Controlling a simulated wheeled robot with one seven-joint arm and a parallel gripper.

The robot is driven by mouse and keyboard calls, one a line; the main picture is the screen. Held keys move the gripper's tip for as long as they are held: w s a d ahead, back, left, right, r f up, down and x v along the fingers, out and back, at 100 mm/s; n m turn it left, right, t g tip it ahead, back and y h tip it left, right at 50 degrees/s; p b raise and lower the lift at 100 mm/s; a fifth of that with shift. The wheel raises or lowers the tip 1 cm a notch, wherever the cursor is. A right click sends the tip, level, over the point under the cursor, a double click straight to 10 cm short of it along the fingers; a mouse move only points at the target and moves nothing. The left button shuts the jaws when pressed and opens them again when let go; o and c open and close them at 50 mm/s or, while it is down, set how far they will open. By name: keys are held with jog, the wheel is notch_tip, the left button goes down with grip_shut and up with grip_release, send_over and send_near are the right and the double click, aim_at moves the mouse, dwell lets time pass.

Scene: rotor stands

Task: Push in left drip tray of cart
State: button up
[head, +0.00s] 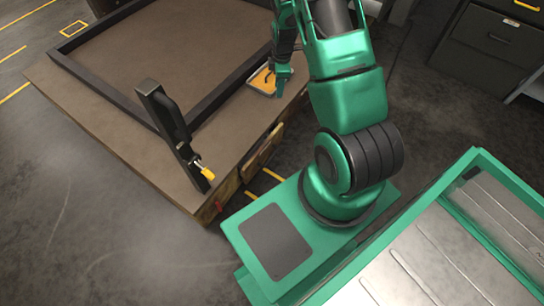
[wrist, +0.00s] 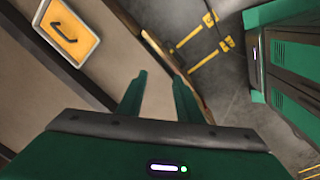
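The low cart (head: 100,125) has a brown top with a raised black frame. A tan, drawer-like piece (head: 263,152) sticks out from its near right side; I cannot tell for certain that it is the left drip tray. In the wrist view a similar tan edge (wrist: 157,47) shows beyond the fingers. My gripper (head: 283,77) is above the cart's right edge, beside a small orange plate with a pale rim (head: 264,83). In the wrist view my gripper (wrist: 160,76) has its two green fingers apart with nothing between them. The orange plate (wrist: 68,33) bears a dark hook shape.
A black upright post (head: 165,120) with a yellow-tipped lever (head: 207,172) stands at the cart's near corner. Dark drawer cabinets (head: 490,45) stand at the back right. Grey floor (head: 70,220) is clear at the left.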

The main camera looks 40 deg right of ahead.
notch_tip(320, 180, down, 18)
jog(key=a+f+n, duration=0.1)
jog(key=n, duration=0.5)
jog(key=n+y, duration=0.1)
jog(key=n, duration=0.3)
send_near(272, 157)
jog(key=shift+t, duration=0.4)
jog(key=f, duration=0.5)
jog(key=w+f, duration=0.1)
jog(key=f, duration=0.2)
jog(key=shift+a, duration=0.15)
jog(key=shift+c, duration=0.6)
